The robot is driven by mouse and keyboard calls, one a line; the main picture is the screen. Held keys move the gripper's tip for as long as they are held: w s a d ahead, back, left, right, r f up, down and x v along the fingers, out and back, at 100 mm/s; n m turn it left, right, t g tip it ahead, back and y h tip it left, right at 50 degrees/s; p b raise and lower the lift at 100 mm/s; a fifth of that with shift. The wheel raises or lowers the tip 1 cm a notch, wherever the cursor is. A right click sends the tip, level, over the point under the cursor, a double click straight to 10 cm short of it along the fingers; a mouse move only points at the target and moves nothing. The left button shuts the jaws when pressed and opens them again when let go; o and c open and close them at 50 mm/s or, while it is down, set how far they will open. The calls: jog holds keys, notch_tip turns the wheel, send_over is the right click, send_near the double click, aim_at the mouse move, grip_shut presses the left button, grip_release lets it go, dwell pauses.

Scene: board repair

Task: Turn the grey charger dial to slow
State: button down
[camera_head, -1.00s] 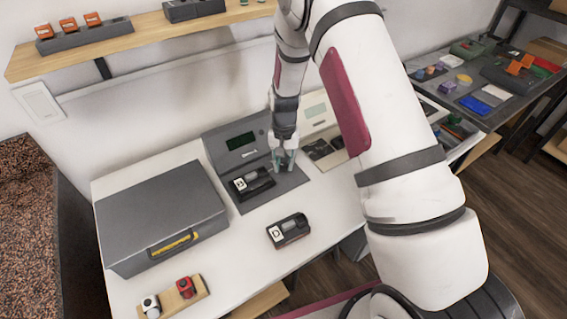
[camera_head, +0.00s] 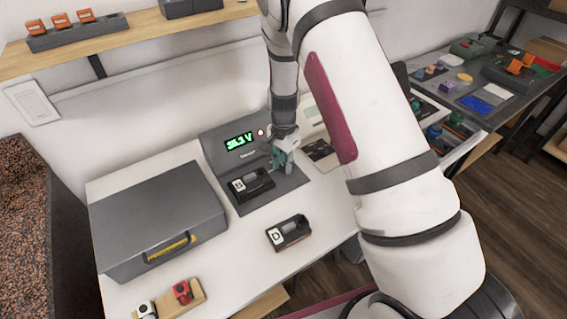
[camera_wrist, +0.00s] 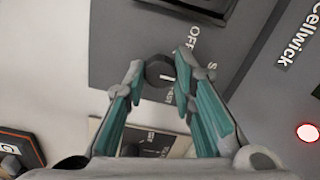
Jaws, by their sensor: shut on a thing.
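The grey charger (camera_head: 222,140) stands at the back of the white table with its display (camera_head: 239,142) lit in green, reading about 36.3 V. A black battery marked B (camera_head: 250,184) lies in its bay. My gripper (camera_head: 279,166) points down at the charger's right part. In the wrist view, my gripper (camera_wrist: 160,72) is shut on the round dark grey dial (camera_wrist: 157,68), one teal finger on each side. A white mark shows on the dial's edge. OFF and partly hidden lettering surround it; I cannot tell the exact setting. In the head view, my gripper hides the dial.
A grey case (camera_head: 160,218) stands left of the charger. A battery marked D (camera_head: 288,233) lies in front. A wooden block (camera_head: 178,301) with red and white pieces is at the front left. A pale device (camera_head: 318,130) stands close on the charger's right. A red light (camera_wrist: 308,132) glows on the charger.

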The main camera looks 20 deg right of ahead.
dwell(0.3)
jog(key=c, duration=1.3)
grip_release()
jog(key=shift+c, duration=0.2)
jog(key=shift+r, duration=0.1)
notch_tip(320, 180, up, 12)
notch_tip(320, 180, up, 12)
jog(key=f+n+t+y, duration=0.1)
jog(key=n, duration=0.2)
send_over(283, 166)
jog(key=s, duration=0.6)
jog(key=s+r+n+t+p, duration=0.15)
jog(key=s+r+n, duration=0.35)
jog(key=s+r, duration=0.9)
jog(key=s+f+n+t+h, duration=0.1)
jog(key=s+n, duration=0.3)
jog(key=s, duration=0.9)
jog(key=shift+d+f+t, duration=0.2)
jog(key=shift+d+t, duration=0.05)
jog(key=shift+t, duration=0.1)
